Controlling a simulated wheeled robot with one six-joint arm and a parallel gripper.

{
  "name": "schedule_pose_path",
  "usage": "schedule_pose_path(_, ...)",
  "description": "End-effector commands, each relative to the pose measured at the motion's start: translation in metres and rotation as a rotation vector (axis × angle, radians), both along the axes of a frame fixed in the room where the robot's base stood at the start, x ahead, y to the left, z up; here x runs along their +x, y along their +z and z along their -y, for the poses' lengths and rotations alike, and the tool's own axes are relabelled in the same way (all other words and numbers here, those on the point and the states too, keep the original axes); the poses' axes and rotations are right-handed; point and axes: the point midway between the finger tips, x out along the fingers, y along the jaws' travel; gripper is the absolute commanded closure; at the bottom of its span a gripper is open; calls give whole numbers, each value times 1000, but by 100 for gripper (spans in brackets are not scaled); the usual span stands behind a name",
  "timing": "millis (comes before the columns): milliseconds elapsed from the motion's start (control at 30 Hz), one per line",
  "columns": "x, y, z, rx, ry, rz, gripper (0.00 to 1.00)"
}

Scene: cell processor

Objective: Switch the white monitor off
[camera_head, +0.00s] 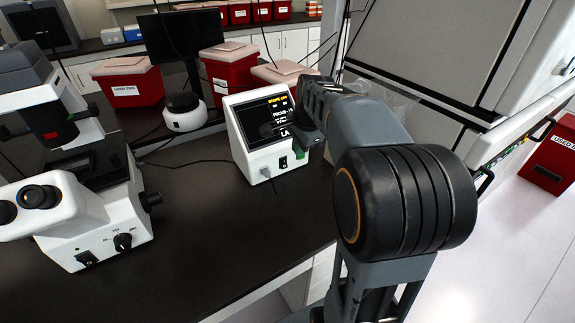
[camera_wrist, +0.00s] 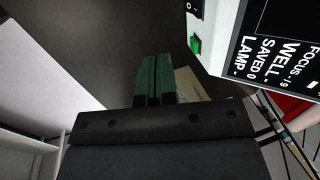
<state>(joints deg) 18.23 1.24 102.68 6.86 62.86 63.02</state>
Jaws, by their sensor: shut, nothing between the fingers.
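The white monitor (camera_head: 247,160) stands on the dark bench in the head view, its screen lit with white and yellow text. A black rocker switch (camera_head: 283,162) is on its front below the screen. In the wrist view the monitor (camera_wrist: 222,30) fills the upper right, with a green button (camera_wrist: 195,44) and part of the black switch (camera_wrist: 195,8). My gripper (camera_wrist: 156,62) has its green fingers together and empty, apart from the button, which lies up and right of the tips. In the head view my wrist covers part of the screen; the fingertips cannot be made out clearly.
A white microscope (camera_head: 75,215) stands on the left of the bench. Red bins (camera_head: 128,86) and a dark screen (camera_head: 178,45) are behind the monitor. A large grey cabinet (camera_head: 430,50) is at the right. The bench front is clear.

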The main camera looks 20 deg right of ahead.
Motion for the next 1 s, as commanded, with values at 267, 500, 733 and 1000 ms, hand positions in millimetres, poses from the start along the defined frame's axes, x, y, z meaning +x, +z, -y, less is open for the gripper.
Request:
schedule_pose_path(267, 3, -14, -1, 1, 3, -4, 100)
schedule_pose_path(500, 13, -56, -3, 1, 5, -6, 100)
schedule_pose_path(733, 24, -96, -4, 1, 3, -4, 100)
schedule_pose_path(1000, 53, -105, -7, -1, 5, -1, 100)
